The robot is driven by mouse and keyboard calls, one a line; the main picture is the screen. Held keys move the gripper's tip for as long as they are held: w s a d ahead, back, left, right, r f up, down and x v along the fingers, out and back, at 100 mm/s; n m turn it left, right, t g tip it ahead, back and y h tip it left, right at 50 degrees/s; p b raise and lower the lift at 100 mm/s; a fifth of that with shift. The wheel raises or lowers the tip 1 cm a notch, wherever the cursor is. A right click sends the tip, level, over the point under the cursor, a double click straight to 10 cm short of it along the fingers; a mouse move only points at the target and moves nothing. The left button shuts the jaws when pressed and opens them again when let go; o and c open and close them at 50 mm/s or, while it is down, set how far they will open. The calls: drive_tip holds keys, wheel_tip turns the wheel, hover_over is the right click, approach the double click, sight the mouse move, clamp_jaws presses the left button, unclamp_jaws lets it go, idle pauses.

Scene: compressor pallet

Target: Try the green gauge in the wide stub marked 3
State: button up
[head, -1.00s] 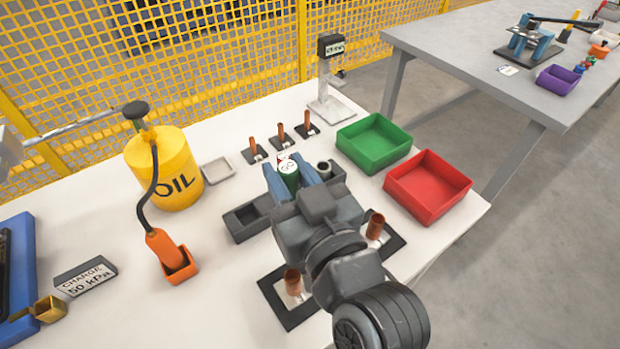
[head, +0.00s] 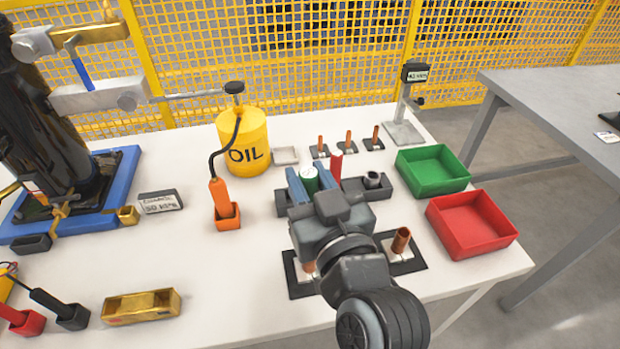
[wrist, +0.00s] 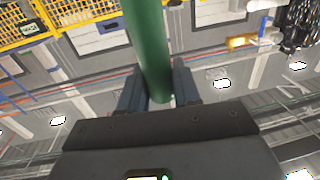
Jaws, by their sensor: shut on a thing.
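The green gauge (head: 310,185) is a green cylinder with a pale top, held between the fingers of my gripper (head: 312,184) over the dark rack. In the wrist view the green gauge (wrist: 150,45) shows as a long green rod between the two fingers (wrist: 160,88). A wide copper stub (head: 401,240) stands tilted on a dark-framed plate to the right of my arm. I cannot read the number on either plate.
The dark rack (head: 282,205) holds a grey ring-like piece (head: 372,179), and a red piece (head: 336,166) stands up behind it. Thin copper stubs (head: 348,138) stand behind. Green (head: 432,170) and red (head: 470,222) trays lie right; the yellow oil can (head: 243,145) stands left.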

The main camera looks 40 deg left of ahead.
wheel_tip(320, 180, down, 5)
drive_tip(key=b, duration=0.5)
drive_tip(key=shift+f+b, duration=2.2)
drive_tip(key=shift+b, duration=0.1)
idle(3.0)
drive_tip(key=shift+r, duration=0.1)
drive_tip(key=shift+r+p, duration=2.35)
drive_tip(key=shift+r, duration=0.75)
